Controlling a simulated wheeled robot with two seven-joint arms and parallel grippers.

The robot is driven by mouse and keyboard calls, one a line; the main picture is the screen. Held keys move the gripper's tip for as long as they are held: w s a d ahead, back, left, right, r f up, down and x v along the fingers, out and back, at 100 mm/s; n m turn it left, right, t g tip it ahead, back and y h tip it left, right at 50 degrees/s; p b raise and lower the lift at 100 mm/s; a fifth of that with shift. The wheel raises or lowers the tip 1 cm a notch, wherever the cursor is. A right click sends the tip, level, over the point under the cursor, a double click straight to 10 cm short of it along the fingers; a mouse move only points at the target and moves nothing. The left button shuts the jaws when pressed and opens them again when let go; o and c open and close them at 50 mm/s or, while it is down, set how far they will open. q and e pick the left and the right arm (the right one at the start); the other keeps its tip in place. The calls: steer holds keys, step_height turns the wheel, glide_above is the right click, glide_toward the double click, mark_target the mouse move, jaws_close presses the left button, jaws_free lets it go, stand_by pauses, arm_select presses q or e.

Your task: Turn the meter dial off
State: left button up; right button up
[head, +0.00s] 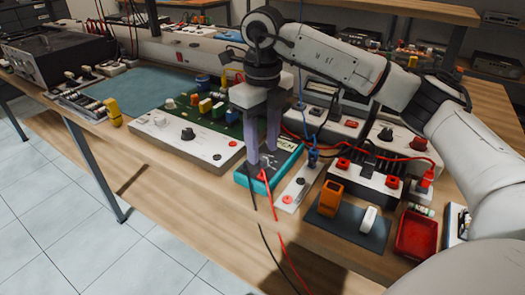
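The meter (257,183) is a dark handheld unit with a teal edge, lying on the wooden bench. Its pale display (286,144) faces up at the far end. Red and black leads come out of its near end. My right gripper (262,158) points down over the meter, its two grey fingers apart with a gap between them. The fingertips are at or just above the meter's face. The dial is not clearly visible; the fingers cover that part, and I cannot tell whether they touch it. My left gripper is not in view.
A green circuit board with a white panel (184,143) stands left of the meter. A white strip with buttons (298,186) lies close on its right. An orange block (330,197), a red tray (416,234) and loose cables are further right. The bench's front edge is near.

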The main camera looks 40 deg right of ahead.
steer(key=shift+f, duration=0.9)
steer(key=c, duration=0.8)
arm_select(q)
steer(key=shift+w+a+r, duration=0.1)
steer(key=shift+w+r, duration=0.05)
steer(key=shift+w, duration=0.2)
arm_select(e)
jaws_close()
